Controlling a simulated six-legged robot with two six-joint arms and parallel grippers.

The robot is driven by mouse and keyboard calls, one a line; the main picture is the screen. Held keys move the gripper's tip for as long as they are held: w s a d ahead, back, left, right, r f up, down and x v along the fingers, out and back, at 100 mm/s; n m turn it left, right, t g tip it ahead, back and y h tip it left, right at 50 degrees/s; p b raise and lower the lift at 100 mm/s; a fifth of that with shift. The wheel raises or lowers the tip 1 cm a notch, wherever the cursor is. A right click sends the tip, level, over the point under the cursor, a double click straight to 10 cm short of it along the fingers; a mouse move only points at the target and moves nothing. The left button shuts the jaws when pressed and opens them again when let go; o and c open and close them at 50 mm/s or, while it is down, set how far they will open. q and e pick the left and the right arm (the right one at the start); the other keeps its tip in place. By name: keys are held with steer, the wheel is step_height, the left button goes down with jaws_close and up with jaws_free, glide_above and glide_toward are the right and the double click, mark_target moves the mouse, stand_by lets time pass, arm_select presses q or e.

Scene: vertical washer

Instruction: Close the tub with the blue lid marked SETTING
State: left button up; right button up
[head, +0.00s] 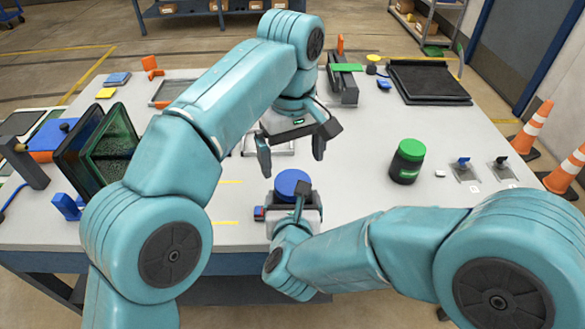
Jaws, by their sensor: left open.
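A round blue lid (292,182) shows at the near middle of the table, flat side up. What is under it is mostly hidden by my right gripper, so I cannot tell how it sits on the tub. No SETTING marking is readable. My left gripper (292,160) is open, pointing down just beyond and above the lid, with its fingers spread and nothing between them. My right gripper (299,197) is at the near side of the lid; its fingers are largely hidden, and I cannot tell whether it grips the tub.
A dark jar with a green lid (411,149) stands to the right. Two small levers on plates (464,163) are farther right. A black tray (428,80) lies at the back right. Dark green-edged panels (112,146) stand at the left. The table between the jar and my grippers is clear.

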mark_target(293, 182)
arm_select(q)
steer(key=shift+f, duration=2.65)
steer(key=shift+c, duration=0.3)
steer(key=c, duration=1)
steer(key=shift+c, duration=0.2)
steer(key=m, duration=0.5)
steer(key=shift+m, duration=0.4)
steer(key=m, duration=0.5)
steer(key=shift+m, duration=0.4)
steer(key=o, duration=1.2)
steer(key=shift+r, duration=0.1)
